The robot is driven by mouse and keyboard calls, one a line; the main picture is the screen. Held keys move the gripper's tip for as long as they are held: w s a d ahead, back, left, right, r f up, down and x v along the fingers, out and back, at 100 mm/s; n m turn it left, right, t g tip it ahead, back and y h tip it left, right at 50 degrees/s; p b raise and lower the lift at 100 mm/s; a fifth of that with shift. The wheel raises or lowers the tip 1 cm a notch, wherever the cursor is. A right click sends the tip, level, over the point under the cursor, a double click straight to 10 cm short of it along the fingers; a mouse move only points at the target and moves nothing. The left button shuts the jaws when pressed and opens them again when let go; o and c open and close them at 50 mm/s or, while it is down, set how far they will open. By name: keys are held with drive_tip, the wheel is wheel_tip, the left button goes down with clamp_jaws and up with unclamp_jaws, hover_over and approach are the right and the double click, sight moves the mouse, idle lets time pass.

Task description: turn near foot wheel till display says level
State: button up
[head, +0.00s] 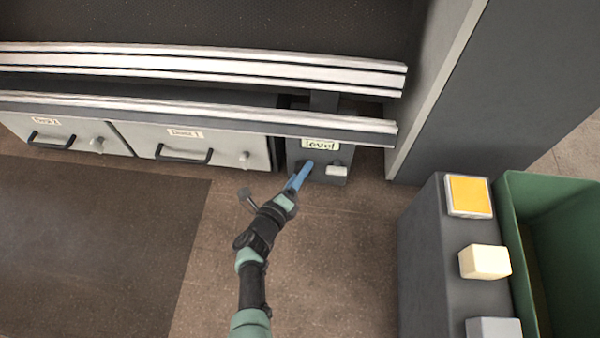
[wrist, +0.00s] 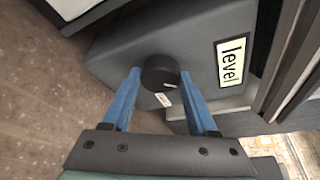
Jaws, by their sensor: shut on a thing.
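The display (head: 320,145) on the dark foot housing (head: 327,178) reads "level". The same display (wrist: 231,61) shows clearly in the wrist view, with the word turned on its side. The near foot wheel is a round black knob (wrist: 159,73) with a pale mark on its face, on the housing beside the display. My gripper (wrist: 159,82) has its blue fingers on either side of the knob and is shut on it. In the head view my gripper (head: 299,177) reaches the housing and hides most of the wheel.
Two metal rails (head: 200,66) run across above the housing. Grey drawers (head: 165,140) with black handles are at left, a tall grey panel (head: 490,90) at right. A dark pedestal (head: 425,240) with yellow and pale blocks stands beside a green bin (head: 555,190). The floor in front is clear.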

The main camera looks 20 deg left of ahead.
idle(0.3)
drive_tip(key=o, duration=1.4)
drive_tip(key=p+v, duration=0.7)
drive_tip(key=v, duration=0.6)
drive_tip(key=shift+d, duration=0.1)
